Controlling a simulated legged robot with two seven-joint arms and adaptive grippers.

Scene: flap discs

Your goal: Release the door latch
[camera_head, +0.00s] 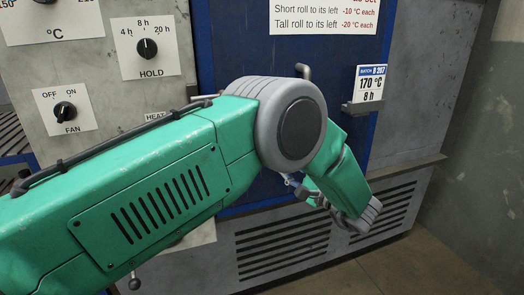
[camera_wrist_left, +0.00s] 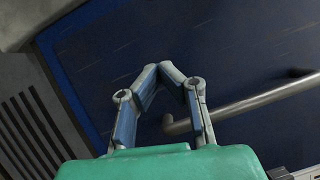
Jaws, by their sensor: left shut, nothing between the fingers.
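The blue door (camera_head: 240,50) fills the middle of the head view and the background of the wrist view (camera_wrist_left: 240,40). A grey metal bar handle (camera_wrist_left: 255,102), which may be the latch, crosses the right of the left wrist view. In the head view a metal handle end (camera_head: 303,72) shows above my elbow joint; the rest is hidden. My left gripper (camera_wrist_left: 172,72) is shut and empty, its fingertips together before the door. It shows small in the head view (camera_head: 291,181).
A grey control panel with a HOLD dial (camera_head: 147,48) and a FAN dial (camera_head: 65,111) stands at left. A batch card (camera_head: 371,84) sits in a holder at right. Vent grilles (camera_head: 285,245) run below the door. Floor shows at lower right.

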